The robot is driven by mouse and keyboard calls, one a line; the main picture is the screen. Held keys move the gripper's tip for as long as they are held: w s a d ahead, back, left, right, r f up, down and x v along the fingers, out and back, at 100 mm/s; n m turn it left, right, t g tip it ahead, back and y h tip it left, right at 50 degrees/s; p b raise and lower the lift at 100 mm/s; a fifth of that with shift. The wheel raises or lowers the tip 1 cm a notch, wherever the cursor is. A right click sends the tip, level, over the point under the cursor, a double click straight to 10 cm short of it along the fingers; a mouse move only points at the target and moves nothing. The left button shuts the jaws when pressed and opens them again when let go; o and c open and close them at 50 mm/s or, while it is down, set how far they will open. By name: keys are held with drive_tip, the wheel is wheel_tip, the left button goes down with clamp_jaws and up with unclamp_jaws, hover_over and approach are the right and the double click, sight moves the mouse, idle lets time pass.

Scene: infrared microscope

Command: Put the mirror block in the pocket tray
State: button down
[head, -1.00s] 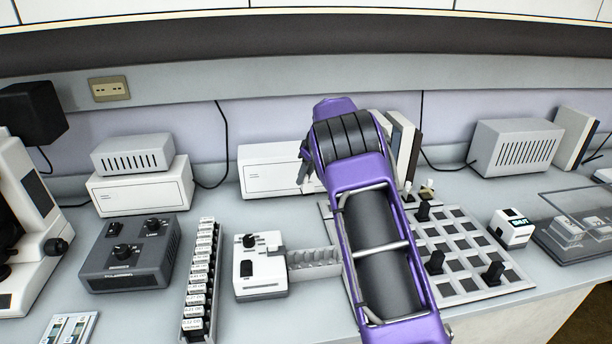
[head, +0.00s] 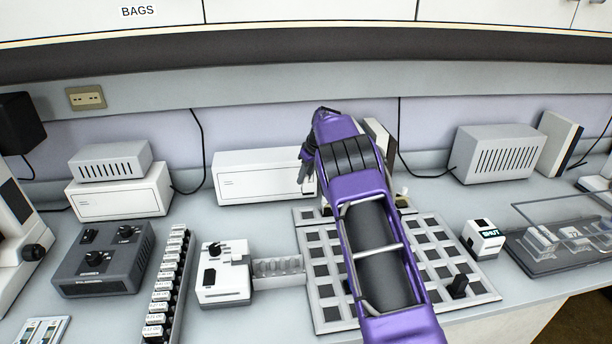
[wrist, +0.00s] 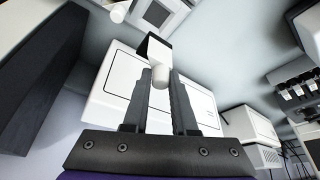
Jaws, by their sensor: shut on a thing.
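My gripper (head: 304,180) hangs in front of the long white box at the back of the bench, seen from the side in the head view. In the wrist view, my gripper (wrist: 160,80) is shut on a pale cylindrical stub (wrist: 160,75). A white and black block (wrist: 155,48) shows just beyond it and seems joined to it; I take this for the mirror block.
A black knob-like piece (head: 459,286) stands on the tray's right part. A small white block with a display (head: 483,238) and a clear-lidded case (head: 570,225) stand right. Left are a white device (head: 222,278), a small slotted rack (head: 279,272) and a vial row (head: 170,285).

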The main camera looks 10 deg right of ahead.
sight(307, 192)
drive_tip(key=shift+f+b, duration=2.05)
drive_tip(key=shift+f, duration=2.1)
drive_tip(key=shift+f+b, duration=0.5)
drive_tip(key=shift+f, duration=0.15)
drive_tip(key=shift+f+b, duration=0.15)
drive_tip(key=shift+b, duration=0.2)
drive_tip(key=shift+c, duration=1.2)
unclamp_jaws()
drive_tip(key=shift+r+p, duration=2.8)
drive_tip(key=shift+r, duration=2.75)
